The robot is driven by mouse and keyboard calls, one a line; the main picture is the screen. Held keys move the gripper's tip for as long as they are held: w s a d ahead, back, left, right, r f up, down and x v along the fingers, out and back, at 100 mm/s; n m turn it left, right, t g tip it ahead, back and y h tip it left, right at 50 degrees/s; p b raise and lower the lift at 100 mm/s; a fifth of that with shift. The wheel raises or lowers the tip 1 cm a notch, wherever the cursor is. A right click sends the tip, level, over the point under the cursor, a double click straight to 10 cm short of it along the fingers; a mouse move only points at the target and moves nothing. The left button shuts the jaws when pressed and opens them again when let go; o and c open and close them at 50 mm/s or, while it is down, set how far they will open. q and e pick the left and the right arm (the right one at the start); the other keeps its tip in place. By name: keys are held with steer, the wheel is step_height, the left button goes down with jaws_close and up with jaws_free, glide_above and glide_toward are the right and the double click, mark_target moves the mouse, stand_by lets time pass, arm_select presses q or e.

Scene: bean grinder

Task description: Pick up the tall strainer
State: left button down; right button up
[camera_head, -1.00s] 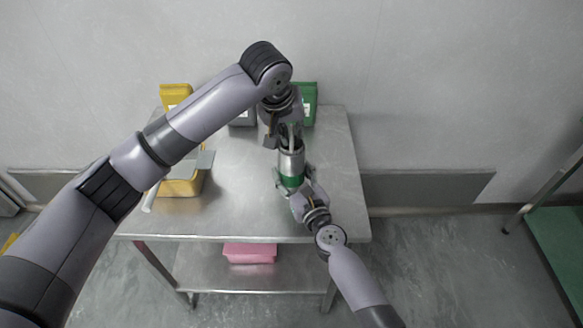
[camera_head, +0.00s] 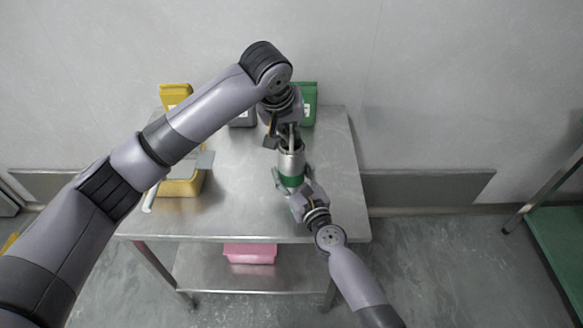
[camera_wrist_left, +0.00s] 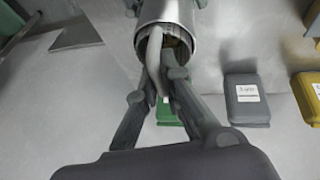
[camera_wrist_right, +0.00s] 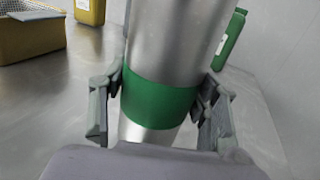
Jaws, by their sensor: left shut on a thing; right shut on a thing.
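A steel cylinder with a green band (camera_head: 291,163) stands upright near the table's right side. It fills much of the right wrist view (camera_wrist_right: 172,40). My right gripper (camera_head: 289,183) is shut around the green band, one finger on each side (camera_wrist_right: 160,100). My left gripper (camera_head: 289,138) is above the cylinder's open mouth. In the left wrist view its fingers (camera_wrist_left: 165,80) are shut on a pale curved piece (camera_wrist_left: 154,55) that reaches into the mouth. Whether this piece belongs to the tall strainer, I cannot tell; anything deeper inside is hidden.
A yellow container (camera_head: 183,188) with a flat grey piece on top (camera_head: 190,163) sits at left. Yellow (camera_head: 175,94), grey (camera_head: 243,119) and green (camera_head: 309,103) bins stand along the back. A pink box (camera_head: 250,253) is on the lower shelf. The table's right strip is clear.

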arm_select(q)
steer(key=shift+r, duration=0.1)
step_height(320, 180, up, 18)
stand_by(0.5)
arm_select(e)
steer(key=o, duration=1.4)
